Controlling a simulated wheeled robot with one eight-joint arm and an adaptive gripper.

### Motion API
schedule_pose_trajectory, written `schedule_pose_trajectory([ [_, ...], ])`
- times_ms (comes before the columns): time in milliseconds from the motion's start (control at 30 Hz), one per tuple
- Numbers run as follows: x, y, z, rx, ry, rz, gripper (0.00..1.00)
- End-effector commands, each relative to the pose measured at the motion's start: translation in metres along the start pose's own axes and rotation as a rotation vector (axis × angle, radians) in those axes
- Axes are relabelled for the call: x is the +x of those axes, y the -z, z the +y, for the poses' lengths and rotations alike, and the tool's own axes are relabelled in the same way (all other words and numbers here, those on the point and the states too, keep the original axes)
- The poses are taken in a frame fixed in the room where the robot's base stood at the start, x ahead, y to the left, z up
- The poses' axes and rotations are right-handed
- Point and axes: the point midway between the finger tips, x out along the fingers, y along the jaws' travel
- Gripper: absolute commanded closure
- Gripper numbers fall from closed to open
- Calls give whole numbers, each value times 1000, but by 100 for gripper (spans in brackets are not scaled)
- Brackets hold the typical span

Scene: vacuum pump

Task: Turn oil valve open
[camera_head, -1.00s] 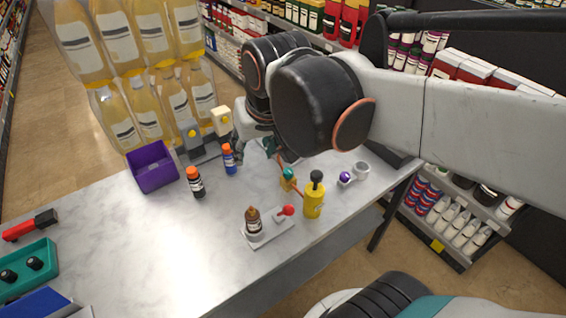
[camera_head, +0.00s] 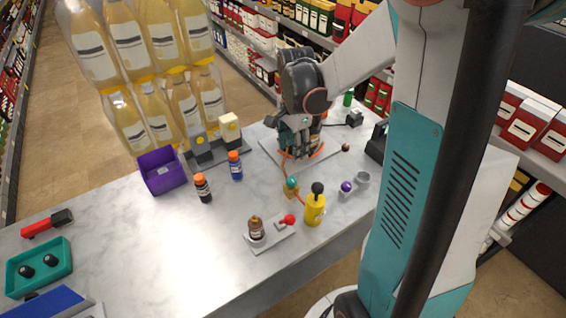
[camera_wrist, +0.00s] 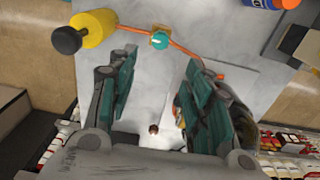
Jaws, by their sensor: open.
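A small brass block with a teal knob (camera_head: 291,183) stands on the table with an orange tube running from it; the knob also shows in the wrist view (camera_wrist: 159,41). A red-knobbed lever (camera_head: 289,219) sits beside a small brown bottle (camera_head: 255,229) on a pale plate (camera_head: 272,238). No label shows which of these is the oil valve. My gripper (camera_head: 303,152) points down above the table behind the teal knob. In the wrist view my gripper (camera_wrist: 162,60) is open and empty, with the teal knob apart from its fingers, near their tips.
A yellow bottle with a black top (camera_head: 314,210) stands right beside the teal-knobbed block. A purple ball (camera_head: 346,187) and grey cup (camera_head: 362,179) are to its right. Orange-capped bottles (camera_head: 203,190) and a purple bin (camera_head: 158,175) stand left.

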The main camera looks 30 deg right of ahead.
Motion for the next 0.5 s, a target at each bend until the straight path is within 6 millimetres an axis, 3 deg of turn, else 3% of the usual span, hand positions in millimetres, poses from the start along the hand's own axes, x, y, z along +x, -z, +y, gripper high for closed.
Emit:
schedule_pose_trajectory([
  [167,21,0,0,1,0,0,54],
  [500,88,0,0,-1,1,0,54],
])
